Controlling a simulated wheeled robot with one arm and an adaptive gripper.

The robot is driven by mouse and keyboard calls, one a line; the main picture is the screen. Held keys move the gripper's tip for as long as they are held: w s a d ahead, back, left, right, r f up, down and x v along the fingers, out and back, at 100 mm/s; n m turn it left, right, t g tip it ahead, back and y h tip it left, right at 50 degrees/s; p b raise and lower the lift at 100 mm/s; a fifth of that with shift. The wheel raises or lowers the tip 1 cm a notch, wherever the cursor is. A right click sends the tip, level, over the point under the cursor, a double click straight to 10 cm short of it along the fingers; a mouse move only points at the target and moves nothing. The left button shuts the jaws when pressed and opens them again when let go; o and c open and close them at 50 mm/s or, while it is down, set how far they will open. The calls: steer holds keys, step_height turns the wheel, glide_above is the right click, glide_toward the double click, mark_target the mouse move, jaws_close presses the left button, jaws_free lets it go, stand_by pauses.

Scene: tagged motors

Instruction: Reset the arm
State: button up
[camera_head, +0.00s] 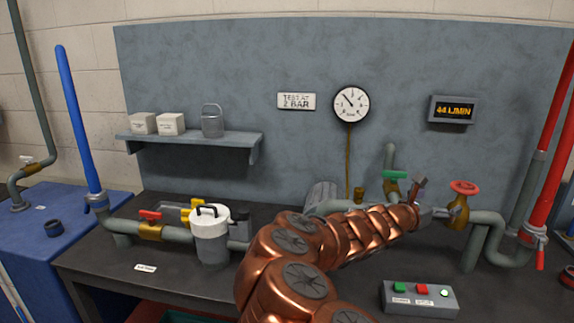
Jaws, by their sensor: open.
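My copper-coloured arm reaches up from the bottom of the head view and bends to the right over the dark bench. My gripper (432,198) is at its far end, small in the picture, with its fingers apart. It is in front of the grey pipe, between the green-handled valve (395,180) and the red handwheel valve (461,203). I see nothing held in it. Whether a finger touches the pipe or a valve I cannot tell. My arm hides part of the pipe and the bench behind it.
A white-topped filter housing (210,235) stands left of my arm. A button box (419,298) lies at the front right. A gauge (351,104) and flow display (453,110) hang on the back panel. A shelf (190,139) holds two boxes and a grey canister.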

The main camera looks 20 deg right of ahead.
steer(key=s+a+r+m+g+p, duration=0.1)
steer(key=s+a+r+m+g, duration=0.2)
steer(key=s+a+r+m, duration=0.25)
steer(key=s+a+f+m+g+y+p, duration=0.1)
steer(key=s+a+f+m+y, duration=0.3)
steer(key=s+m, duration=0.45)
steer(key=s+a+f+m+y, duration=0.1)
steer(key=s+a+f+y, duration=0.2)
steer(key=a, duration=0.8)
steer(key=s+a+f+m+y+p, duration=0.1)
steer(key=s+a+f+y, duration=0.3)
steer(key=a, duration=0.8)
steer(key=s+a+f+m+y+p, duration=0.1)
steer(key=s+a+f+m+y, duration=0.2)
steer(key=a+y, duration=0.4)
steer(key=a, duration=0.5)
steer(key=shift+s+a+f, duration=0.2)
steer(key=shift+s+f, duration=0.05)
steer(key=shift+s, duration=0.05)
stand_by(2.8)
